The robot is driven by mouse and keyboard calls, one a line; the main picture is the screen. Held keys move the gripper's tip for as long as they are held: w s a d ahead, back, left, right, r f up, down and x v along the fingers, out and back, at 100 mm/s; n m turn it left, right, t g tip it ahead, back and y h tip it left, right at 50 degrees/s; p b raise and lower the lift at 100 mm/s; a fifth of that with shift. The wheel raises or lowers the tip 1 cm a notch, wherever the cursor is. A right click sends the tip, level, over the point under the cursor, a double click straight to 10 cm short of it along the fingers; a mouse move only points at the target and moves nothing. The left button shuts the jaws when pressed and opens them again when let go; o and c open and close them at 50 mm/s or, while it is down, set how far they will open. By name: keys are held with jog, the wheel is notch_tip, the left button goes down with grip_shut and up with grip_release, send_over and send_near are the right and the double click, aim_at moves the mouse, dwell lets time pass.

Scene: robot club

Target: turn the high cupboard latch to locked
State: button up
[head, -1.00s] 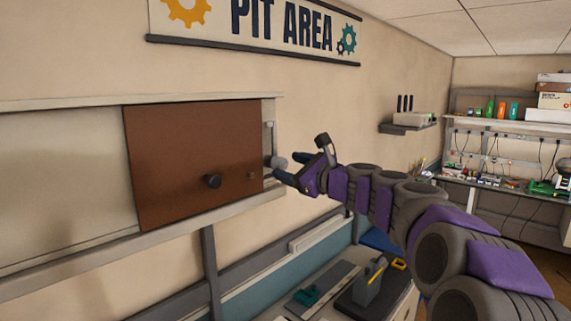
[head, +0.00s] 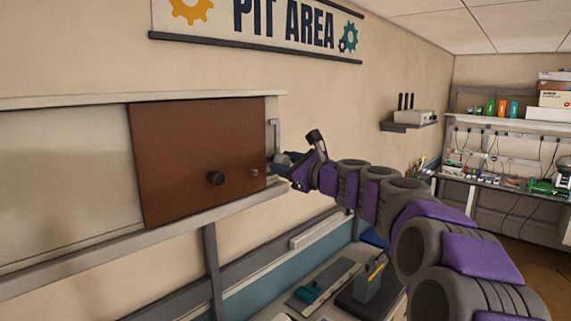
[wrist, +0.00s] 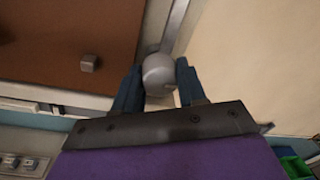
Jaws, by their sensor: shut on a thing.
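The high cupboard has a brown door panel (head: 190,155) with a dark round knob (head: 216,178) and a small peg (head: 255,172) near its right edge. The latch shows at the cupboard's right end as a grey upright bar (head: 274,132) with a round grey knob. In the wrist view the latch knob (wrist: 158,72) sits between the two blue fingers of my gripper (wrist: 158,88). My gripper (head: 287,163) is shut on the latch knob, which the fingers mostly hide in the head view.
A bench (head: 325,290) with a green tool and a grey block stands below the cupboard. A small wall shelf (head: 408,126) is to the right. Cluttered shelves (head: 510,150) fill the far right. The wall right of the latch is bare.

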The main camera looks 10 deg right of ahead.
jog(key=shift+r, duration=0.2)
grip_shut()
